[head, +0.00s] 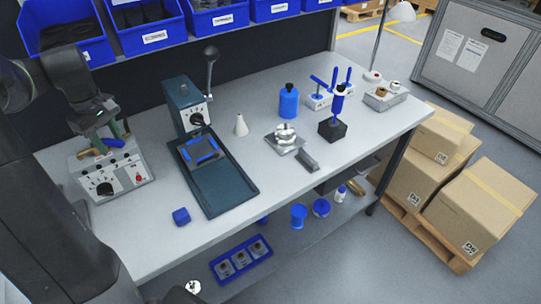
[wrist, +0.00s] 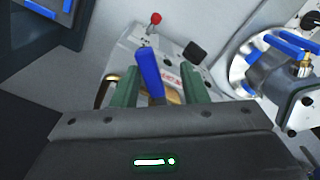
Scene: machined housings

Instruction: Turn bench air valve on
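The bench air valve shows as a blue lever (head: 113,143) above a light grey control box (head: 118,182) at the left of the bench. In the wrist view the blue lever (wrist: 149,73) stands between the two green fingers of my gripper (wrist: 162,78), nearer the left finger. Gaps show on both sides, so my gripper is open around the lever and not clamped on it. In the head view my gripper (head: 108,136) is over the box's back part. Brass-coloured parts show near the fingers. The lever's lower end and pivot are partly hidden by my gripper.
The box bears a black rotary knob (head: 104,189) and a red knob (head: 138,179). A dark green machine with a lever (head: 192,106) and tray (head: 222,190) stands to the right. Blue bins (head: 150,30) hang behind.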

